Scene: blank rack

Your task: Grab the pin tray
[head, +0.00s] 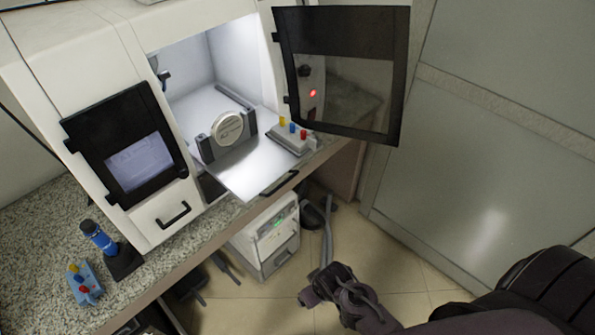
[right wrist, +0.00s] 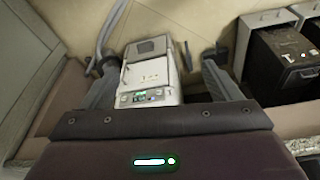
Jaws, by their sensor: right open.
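A grey pin tray (head: 290,140) with yellow, blue and red pins sits on the pulled-out plate of the white machine, right of a round white disc (head: 227,129). A second, blue pin tray (head: 86,286) with yellow, blue and red pins lies on the granite counter at the lower left. My right gripper (head: 322,288) is low over the floor in front of the counter, well apart from both trays. In the right wrist view its fingers (right wrist: 160,75) are spread with nothing between them. My left gripper is in neither view.
The machine's dark-framed door (head: 340,75) stands open at the upper right, close beside the grey tray. A blue cylinder on a black stand (head: 100,238) is next to the blue tray. A white box unit (head: 268,240) stands below the counter. The floor (head: 250,312) before it is largely clear.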

